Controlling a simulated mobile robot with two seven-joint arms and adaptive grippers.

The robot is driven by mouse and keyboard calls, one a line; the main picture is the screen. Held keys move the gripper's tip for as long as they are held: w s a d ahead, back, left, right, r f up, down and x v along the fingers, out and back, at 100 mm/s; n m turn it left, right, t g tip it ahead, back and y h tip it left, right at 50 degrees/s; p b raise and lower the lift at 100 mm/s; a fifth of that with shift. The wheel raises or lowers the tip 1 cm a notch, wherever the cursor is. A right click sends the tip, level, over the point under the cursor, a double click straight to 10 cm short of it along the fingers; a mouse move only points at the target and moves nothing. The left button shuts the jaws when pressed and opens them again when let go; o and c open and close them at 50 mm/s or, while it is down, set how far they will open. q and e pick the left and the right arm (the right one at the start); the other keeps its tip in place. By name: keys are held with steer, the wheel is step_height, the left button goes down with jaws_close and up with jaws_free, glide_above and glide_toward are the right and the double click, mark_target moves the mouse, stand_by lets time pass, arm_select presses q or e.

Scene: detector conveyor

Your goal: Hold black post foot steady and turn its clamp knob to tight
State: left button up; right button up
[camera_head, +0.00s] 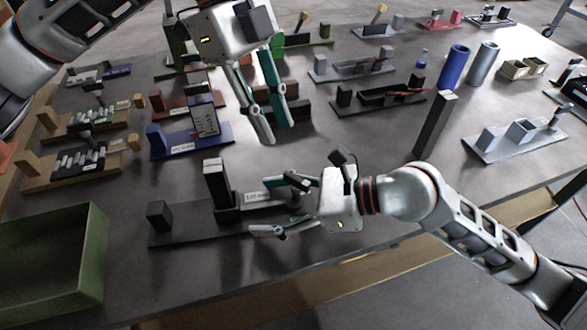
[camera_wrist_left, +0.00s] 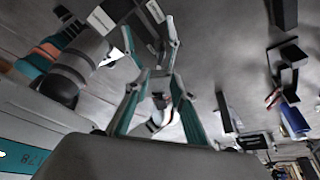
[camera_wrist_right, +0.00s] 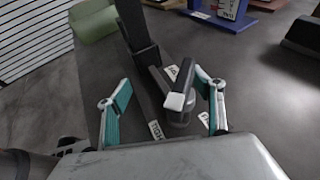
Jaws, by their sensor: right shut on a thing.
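The black post foot (camera_head: 180,231) lies on the table in front of me, with an upright post (camera_head: 216,183) and a paper label. The right wrist view shows its clamp knob (camera_wrist_right: 180,116), a round grey knob with a dark bar that has a white end. Small labels lie around the knob; one seems to read TIGHT. My right gripper (camera_head: 275,207) is shut on the black post foot, its fingers standing wide on either side at the knob end. Exact contact is unclear. My left gripper (camera_head: 275,132) is open and empty, above and behind the foot.
A green bin (camera_head: 60,262) stands at the front left. A blue foot with a labelled block (camera_head: 205,120) is behind on the left. Several fixtures fill the back. The table's front edge is close.

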mark_target(296, 178)
arm_select(q)
steer(key=x, duration=1.1)
jaws_close()
